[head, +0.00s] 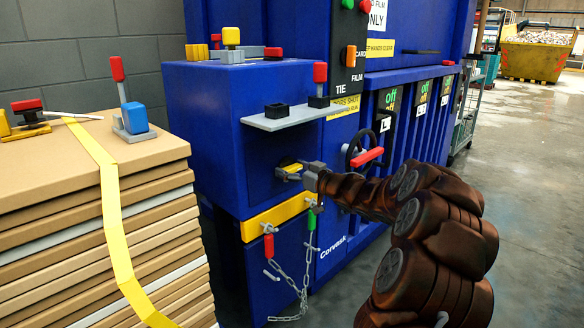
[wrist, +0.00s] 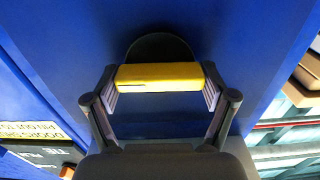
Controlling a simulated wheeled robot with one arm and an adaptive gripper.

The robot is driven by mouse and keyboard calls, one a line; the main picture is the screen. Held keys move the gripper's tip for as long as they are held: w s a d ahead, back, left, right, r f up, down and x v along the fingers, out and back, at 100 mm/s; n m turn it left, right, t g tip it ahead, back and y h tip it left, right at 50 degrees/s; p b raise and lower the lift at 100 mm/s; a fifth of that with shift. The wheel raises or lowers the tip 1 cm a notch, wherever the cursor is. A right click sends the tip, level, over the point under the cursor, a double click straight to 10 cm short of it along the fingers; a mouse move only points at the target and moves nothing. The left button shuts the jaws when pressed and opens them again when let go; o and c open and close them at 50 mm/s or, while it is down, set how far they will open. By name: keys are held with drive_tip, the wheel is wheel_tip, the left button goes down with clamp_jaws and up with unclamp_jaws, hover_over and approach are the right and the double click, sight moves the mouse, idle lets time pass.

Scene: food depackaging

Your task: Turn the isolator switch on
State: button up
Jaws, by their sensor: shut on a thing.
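The isolator switch's yellow handle (head: 293,167) sits on the front face of the blue cabinet, partly hidden by my gripper in the head view. In the wrist view the yellow bar (wrist: 160,74) lies crosswise, with a dark round base (wrist: 158,45) behind it. My gripper (head: 286,175) reaches in from the right and is shut on the handle. In the wrist view my gripper (wrist: 160,90) has one finger against each end of the bar. No on or off marking on the switch can be read.
A grey shelf (head: 272,124) juts out above the gripper, and a red-handled wheel (head: 367,157) is close on the right. A yellow bar (head: 275,217) and hanging chain (head: 290,290) are below. Stacked cardboard (head: 100,230) stands at left. Floor (head: 530,190) at right is clear.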

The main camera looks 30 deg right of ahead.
drive_tip(key=shift+r+m+p, duration=0.3)
drive_tip(key=shift+r+p, duration=0.05)
drive_tip(key=shift+p, duration=0.7)
drive_tip(key=m+p, duration=0.1)
drive_tip(key=p, duration=0.3)
drive_tip(key=shift+d, duration=0.1)
drive_tip(key=m+p, duration=0.3)
drive_tip(key=p, duration=0.7)
drive_tip(key=shift+m, duration=0.3)
drive_tip(key=m+p, duration=0.2)
drive_tip(key=p, duration=0.4)
drive_tip(key=shift+f+m, duration=0.1)
drive_tip(key=shift+m, duration=0.2)
drive_tip(key=m+p, duration=0.3)
drive_tip(key=p, duration=0.3)
drive_tip(key=shift+d, duration=0.1)
drive_tip(key=m+p, duration=0.2)
drive_tip(key=p, duration=0.1)
drive_tip(key=shift+p, duration=0.3)
drive_tip(key=m+p, duration=0.1)
drive_tip(key=m, duration=0.1)
drive_tip(key=m+p, duration=0.2)
drive_tip(key=shift+f+m, duration=0.3)
drive_tip(key=shift+f, duration=0.05)
drive_tip(key=shift+d+f+m, duration=0.1)
drive_tip(key=shift+m, duration=0.2)
